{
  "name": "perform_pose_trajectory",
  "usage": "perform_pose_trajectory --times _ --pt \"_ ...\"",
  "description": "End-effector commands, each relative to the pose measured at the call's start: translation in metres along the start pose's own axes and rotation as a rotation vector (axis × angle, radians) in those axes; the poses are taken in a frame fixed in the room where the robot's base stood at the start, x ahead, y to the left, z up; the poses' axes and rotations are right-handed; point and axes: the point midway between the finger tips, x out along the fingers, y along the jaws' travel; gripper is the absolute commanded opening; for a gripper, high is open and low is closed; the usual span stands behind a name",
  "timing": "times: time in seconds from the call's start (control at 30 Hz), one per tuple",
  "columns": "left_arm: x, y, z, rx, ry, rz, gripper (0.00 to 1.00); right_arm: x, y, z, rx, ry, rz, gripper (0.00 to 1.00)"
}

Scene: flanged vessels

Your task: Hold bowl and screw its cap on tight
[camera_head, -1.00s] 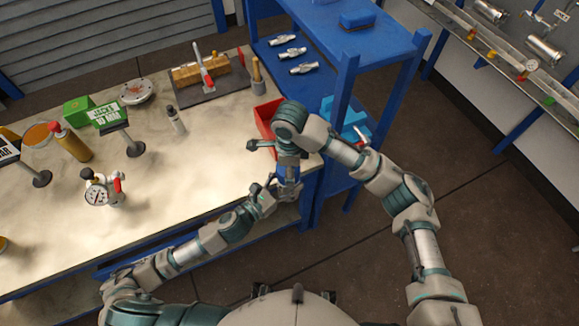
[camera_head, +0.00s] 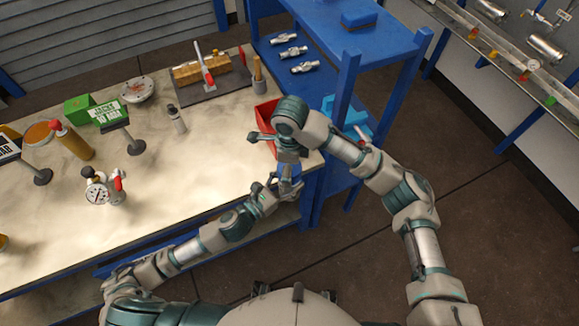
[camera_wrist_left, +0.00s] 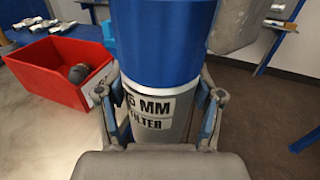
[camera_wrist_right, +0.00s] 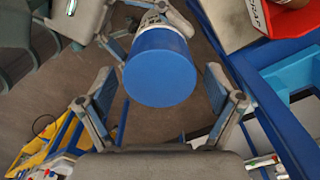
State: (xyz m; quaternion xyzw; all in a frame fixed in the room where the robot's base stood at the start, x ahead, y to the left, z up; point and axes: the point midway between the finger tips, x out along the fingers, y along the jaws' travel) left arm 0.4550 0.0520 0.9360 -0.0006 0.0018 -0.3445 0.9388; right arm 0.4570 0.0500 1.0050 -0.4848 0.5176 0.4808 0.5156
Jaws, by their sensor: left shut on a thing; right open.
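The bowl (camera_wrist_left: 155,125) is a grey cylinder with a white label reading "5 MM" and "FILTER". My left gripper (camera_wrist_left: 160,95) is shut around its sides and holds it upright, off the bench. A blue cap (camera_wrist_left: 165,40) sits on top of the bowl; I cannot tell how tight it is. In the right wrist view the cap (camera_wrist_right: 158,75) is a round blue top between the spread fingers of my open right gripper (camera_wrist_right: 160,71), apart from both fingers. In the head view my left gripper (camera_head: 272,190) is low beside the bench corner, and the right arm hides most of the bowl.
A red bin (camera_wrist_left: 50,80) with a dark round part inside stands on the bench close by. A blue shelf (camera_head: 340,55) stands behind my right arm.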

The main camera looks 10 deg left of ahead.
Motion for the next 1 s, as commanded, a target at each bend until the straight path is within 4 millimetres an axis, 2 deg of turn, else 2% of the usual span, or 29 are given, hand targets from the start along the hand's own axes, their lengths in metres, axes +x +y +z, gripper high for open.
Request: perform_pose_trajectory --times 0.1,0.23,0.67,0.83,1.0 --pt "0.000 0.000 0.002 0.001 -0.003 0.000 0.00 -0.019 -0.001 0.000 0.000 0.001 -0.005 0.92" --pt "0.000 0.000 0.002 0.001 -0.003 0.000 0.00 -0.031 -0.001 0.000 0.000 0.001 -0.003 0.92" --pt "0.000 0.000 0.002 0.001 -0.003 0.000 0.00 -0.035 0.000 -0.001 -0.024 0.001 -0.001 0.92" --pt "0.000 0.000 0.002 0.001 -0.003 0.000 0.00 -0.036 0.000 0.000 -0.237 0.001 -0.002 0.92" --pt "0.000 0.000 0.002 0.001 -0.003 0.000 0.00 -0.038 0.000 0.001 -0.658 0.003 -0.002 0.92"
